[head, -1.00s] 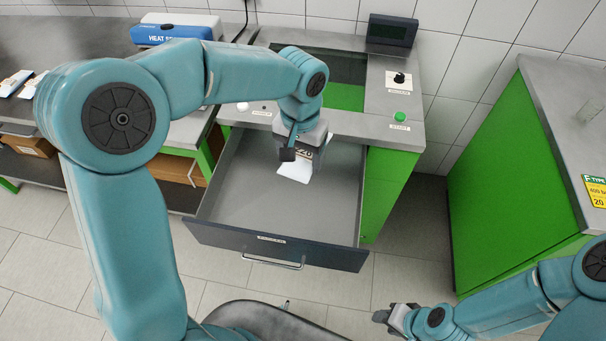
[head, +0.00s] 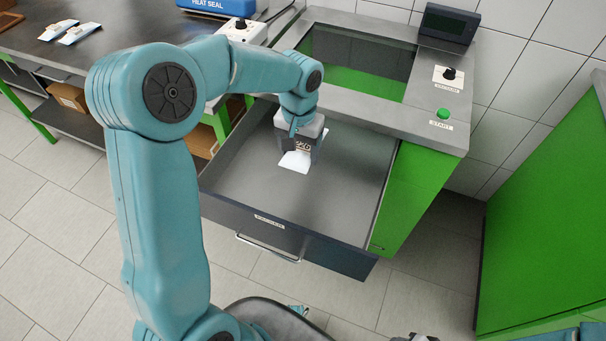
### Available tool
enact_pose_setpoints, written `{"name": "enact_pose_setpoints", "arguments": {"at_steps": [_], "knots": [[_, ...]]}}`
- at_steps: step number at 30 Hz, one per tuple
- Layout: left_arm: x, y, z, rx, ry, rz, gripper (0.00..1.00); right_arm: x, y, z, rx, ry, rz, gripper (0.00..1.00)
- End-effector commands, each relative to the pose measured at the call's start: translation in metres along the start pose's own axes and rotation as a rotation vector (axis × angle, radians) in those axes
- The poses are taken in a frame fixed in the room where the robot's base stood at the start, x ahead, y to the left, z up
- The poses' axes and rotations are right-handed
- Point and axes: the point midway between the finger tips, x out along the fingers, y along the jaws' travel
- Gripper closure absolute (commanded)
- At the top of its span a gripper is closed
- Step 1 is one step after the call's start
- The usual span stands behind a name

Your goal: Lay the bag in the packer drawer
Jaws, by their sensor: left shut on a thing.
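The packer drawer (head: 345,208) is pulled open in the head view, below the steel counter of the green packer (head: 415,200). My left gripper (head: 298,148) reaches down into the drawer near its back left and is shut on a white bag (head: 294,163). The lower part of the bag shows beneath the fingers, and the gripper hides its upper part. I cannot tell whether the bag touches the drawer floor. A small piece of my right gripper (head: 415,338) shows at the bottom edge; its fingers are cut off.
A green START button (head: 443,113) and a black knob (head: 449,74) sit on the packer's top. A heat sealer (head: 222,6) and two small white packets (head: 69,31) are on the left bench. A green cabinet (head: 540,210) stands at right. The drawer's front and right are empty.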

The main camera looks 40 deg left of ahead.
Motion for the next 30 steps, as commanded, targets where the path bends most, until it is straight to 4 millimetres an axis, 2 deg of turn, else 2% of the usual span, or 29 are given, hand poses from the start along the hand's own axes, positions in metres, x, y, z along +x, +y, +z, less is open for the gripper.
{"name": "enact_pose_setpoints", "arguments": {"at_steps": [1, 4, 13, 18, 30], "knots": [[0.016, 0.0, 0.001, 0.0, -0.005, 0.0, 0.68, 0.002, 0.001, 0.0, 0.0, 0.0, 0.0, 0.57], [0.038, 0.001, 0.0, 0.0, -0.003, 0.0, 0.68, 0.003, 0.001, 0.0, 0.0, 0.0, 0.0, 0.57], [0.066, 0.003, -0.002, 0.0, -0.001, 0.0, 0.68, 0.005, 0.002, 0.0, 0.0, 0.0, 0.0, 0.57], [0.094, 0.004, -0.002, 0.001, -0.001, 0.0, 0.68, 0.007, 0.003, 0.0, 0.0, 0.0, 0.0, 0.57], [0.103, 0.004, -0.002, 0.0, 0.002, 0.001, 0.68, 0.011, 0.004, 0.0, 0.0, 0.0, 0.0, 0.57]]}}
